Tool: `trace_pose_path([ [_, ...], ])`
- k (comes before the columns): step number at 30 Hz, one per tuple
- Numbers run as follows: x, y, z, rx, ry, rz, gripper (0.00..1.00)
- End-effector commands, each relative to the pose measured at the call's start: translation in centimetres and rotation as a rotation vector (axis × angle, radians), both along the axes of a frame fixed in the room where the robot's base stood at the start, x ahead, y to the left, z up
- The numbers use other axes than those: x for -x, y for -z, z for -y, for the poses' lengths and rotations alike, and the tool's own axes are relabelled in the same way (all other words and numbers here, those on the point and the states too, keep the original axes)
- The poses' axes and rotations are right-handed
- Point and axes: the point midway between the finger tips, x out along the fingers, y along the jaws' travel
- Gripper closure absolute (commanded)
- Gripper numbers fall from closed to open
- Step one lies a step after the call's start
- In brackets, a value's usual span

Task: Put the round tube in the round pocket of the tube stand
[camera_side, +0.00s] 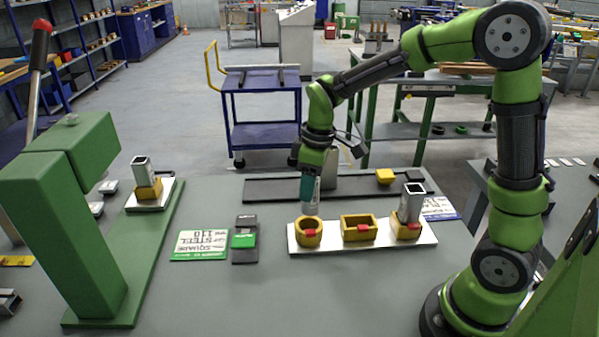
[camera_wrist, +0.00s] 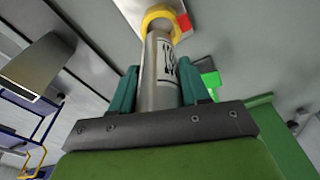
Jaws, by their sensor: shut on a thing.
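The round tube (camera_side: 310,208) is grey metal with a printed label. My gripper (camera_side: 309,187) is shut on it from above and holds it close to upright. The white tube stand (camera_side: 338,248) has yellow pockets; the round pocket (camera_side: 307,240) is at its left end. The tube's lower end is right at the mouth of this pocket. I cannot tell whether it is inside or just above. In the wrist view the tube (camera_wrist: 159,75) lies between my teal fingers (camera_wrist: 157,88), its far end overlapping the yellow ring (camera_wrist: 163,13).
The rectangular middle pocket (camera_side: 357,231) is empty. A square tube (camera_side: 411,205) stands in the right pocket. A green press (camera_side: 80,215) with another tube on its base stands at left. A dark rail (camera_side: 265,188) lies behind the stand. Signs and small blocks lie left of it.

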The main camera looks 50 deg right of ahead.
Motion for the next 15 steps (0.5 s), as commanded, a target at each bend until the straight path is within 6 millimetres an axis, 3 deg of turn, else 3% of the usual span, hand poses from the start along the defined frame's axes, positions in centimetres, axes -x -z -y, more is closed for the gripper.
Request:
trace_pose_path([
  [15,0.2,6.8,-0.5,0.000,-0.003,-0.007,0.88],
])
